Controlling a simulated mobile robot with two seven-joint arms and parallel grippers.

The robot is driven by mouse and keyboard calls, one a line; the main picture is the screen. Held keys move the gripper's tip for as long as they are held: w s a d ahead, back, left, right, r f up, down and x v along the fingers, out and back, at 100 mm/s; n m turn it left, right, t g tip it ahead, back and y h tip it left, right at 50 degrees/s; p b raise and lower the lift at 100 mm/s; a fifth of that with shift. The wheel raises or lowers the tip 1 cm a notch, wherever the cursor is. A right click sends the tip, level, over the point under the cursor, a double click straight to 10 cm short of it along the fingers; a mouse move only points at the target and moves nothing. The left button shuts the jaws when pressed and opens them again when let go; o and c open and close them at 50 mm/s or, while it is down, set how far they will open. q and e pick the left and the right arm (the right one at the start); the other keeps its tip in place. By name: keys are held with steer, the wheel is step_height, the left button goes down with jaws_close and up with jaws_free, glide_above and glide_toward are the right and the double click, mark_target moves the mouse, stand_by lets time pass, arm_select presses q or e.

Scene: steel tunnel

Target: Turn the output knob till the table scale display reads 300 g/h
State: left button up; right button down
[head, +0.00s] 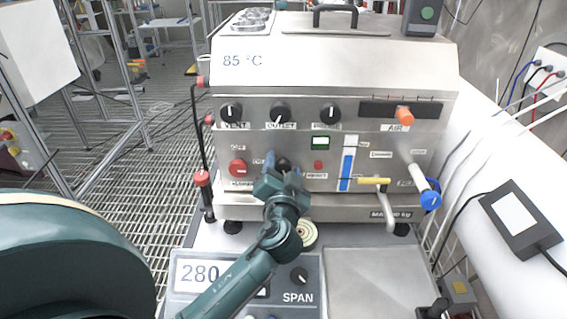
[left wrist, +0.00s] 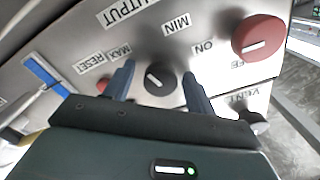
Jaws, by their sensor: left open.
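The output knob (left wrist: 160,78) is small, round and black with a white mark. In the left wrist view it sits between the two fingers of my left gripper (left wrist: 160,88), under the OUTPUT label and near MIN and MAX. The fingers are open, one on each side of the knob; I cannot tell whether they touch it. In the head view my left gripper (head: 283,178) is at the front panel, with the knob (head: 284,162) mostly hidden behind it. The table scale display (head: 200,273) reads 280; my arm covers what is right of the digits. My right gripper is not in view.
A red knob (head: 238,168) is close left of the gripper. Three black knobs, including the OUTLET knob (head: 280,112), are above. A yellow-handled lever (head: 374,181) and a blue-ended valve (head: 430,199) stick out at right. The SPAN knob (head: 299,276) is below.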

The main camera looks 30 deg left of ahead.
arm_select(q)
steer(key=shift+c, duration=0.5)
steer(key=c, duration=0.9)
steer(key=shift+m, duration=1.1)
steer(key=o, duration=0.8)
steer(key=shift+o, duration=1)
